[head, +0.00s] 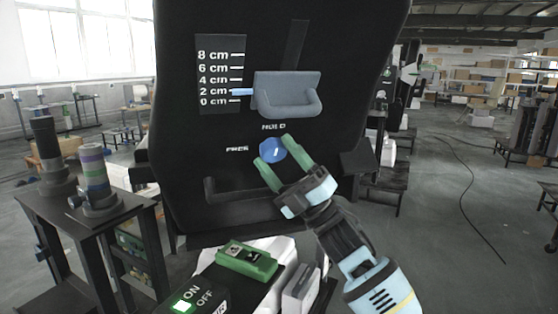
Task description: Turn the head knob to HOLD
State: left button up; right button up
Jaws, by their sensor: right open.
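The blue head knob (272,150) sits on the front of a black panel (190,140). My right gripper (274,151) comes from the lower right. Its green fingers are open, one on each side of the knob in the picture. I cannot tell whether they touch it. My left gripper is not in view.
Above the knob, a grey handle (287,96) with a blue pointer (242,92) stands out near 2 cm on a scale. Below are a green block (246,260) and an ON/OFF switch (183,305). A dark table (95,215) with cylinders stands at the left.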

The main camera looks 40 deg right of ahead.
jog(key=shift+f, duration=0.1)
jog(key=b+v, duration=0.1)
jog(key=v, duration=0.6)
jog(key=shift+s+f, duration=0.2)
jog(key=shift+d, duration=0.15)
